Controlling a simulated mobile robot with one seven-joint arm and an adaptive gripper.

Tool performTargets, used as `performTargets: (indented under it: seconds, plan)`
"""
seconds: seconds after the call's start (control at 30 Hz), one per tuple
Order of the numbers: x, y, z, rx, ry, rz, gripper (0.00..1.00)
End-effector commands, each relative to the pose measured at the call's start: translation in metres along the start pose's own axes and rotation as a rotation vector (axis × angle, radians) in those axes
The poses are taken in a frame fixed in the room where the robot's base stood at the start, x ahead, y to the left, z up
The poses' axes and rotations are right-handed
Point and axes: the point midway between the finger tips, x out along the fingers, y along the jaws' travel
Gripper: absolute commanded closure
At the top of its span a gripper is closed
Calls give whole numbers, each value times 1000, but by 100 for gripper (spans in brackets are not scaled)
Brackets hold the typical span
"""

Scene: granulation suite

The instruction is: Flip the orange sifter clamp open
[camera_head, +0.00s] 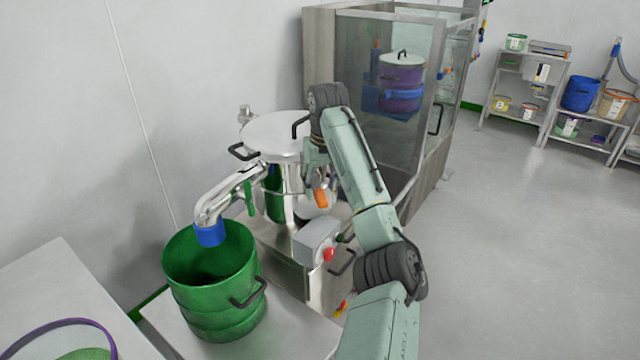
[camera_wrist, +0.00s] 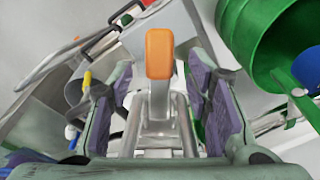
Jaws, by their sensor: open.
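The orange sifter clamp (camera_head: 321,198) shows on the side of the steel sifter (camera_head: 282,135), just below my gripper. In the wrist view the clamp's orange handle (camera_wrist: 159,53) stands between my two fingers, near the fingertip end. My gripper (camera_wrist: 162,88) is open, with a finger to each side of the handle and a gap on both sides. The clamp's metal arms run from the handle toward my palm. In the head view my arm hides part of the sifter, and my fingers are hard to make out.
A green drum (camera_head: 212,290) stands under the sifter's blue-tipped outlet (camera_head: 211,234). A grey control box with a red button (camera_head: 328,254) sits just below the clamp. A glass-walled cabinet (camera_head: 350,60) stands behind. The floor to the right is clear.

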Motion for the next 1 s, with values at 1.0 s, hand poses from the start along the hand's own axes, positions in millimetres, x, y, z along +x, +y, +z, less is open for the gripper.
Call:
performTargets:
  seconds: [1.0]
  plan:
    - [-120,0,-1,0,-1,0,55]
